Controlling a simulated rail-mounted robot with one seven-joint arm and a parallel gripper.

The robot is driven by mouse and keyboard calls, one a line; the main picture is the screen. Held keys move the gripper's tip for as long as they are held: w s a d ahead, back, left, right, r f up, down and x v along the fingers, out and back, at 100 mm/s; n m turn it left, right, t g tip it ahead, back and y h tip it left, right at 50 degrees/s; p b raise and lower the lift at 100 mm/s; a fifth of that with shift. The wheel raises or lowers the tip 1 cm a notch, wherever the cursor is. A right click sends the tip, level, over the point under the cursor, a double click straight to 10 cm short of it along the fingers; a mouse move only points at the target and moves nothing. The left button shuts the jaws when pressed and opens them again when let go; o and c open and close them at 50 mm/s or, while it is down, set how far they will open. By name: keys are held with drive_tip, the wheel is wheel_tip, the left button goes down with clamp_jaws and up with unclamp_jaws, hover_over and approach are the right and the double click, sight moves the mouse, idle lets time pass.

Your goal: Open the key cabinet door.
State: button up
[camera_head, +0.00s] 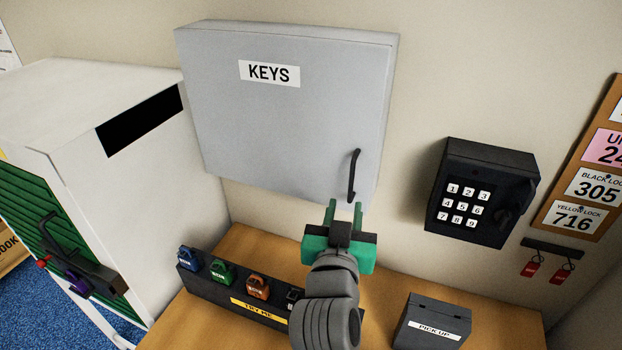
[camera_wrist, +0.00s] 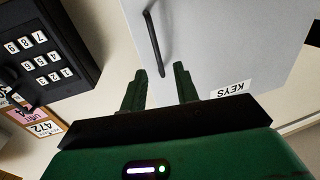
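The key cabinet (camera_head: 280,120) is a grey wall box with a "KEYS" label, and its door looks closed. Its black bar handle (camera_head: 354,176) is upright at the lower right of the door. My gripper (camera_head: 345,207) is green and sits just below the handle, with its two fingers pointing up and apart. In the wrist view my gripper's fingers (camera_wrist: 161,82) have an empty gap between them, and the handle (camera_wrist: 154,42) lies beyond the fingertips, nearer the left finger. The cabinet door (camera_wrist: 215,45) fills the upper right there. Fingers and handle appear apart.
A black keypad box (camera_head: 482,193) hangs on the wall to the right, with red key tags (camera_head: 547,262) below a board. On the wooden counter (camera_head: 395,272) are a rack of padlocks (camera_head: 235,295) and a dark "PICK UP" box (camera_head: 432,322). A white cabinet (camera_head: 110,140) stands at left.

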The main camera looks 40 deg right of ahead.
sight(351, 182)
drive_tip(key=x, duration=0.3)
drive_tip(key=p+x, duration=0.1)
drive_tip(key=x, duration=0.3)
drive_tip(key=shift+d, duration=0.45)
clamp_jaws()
drive_tip(key=shift+a, duration=0.1)
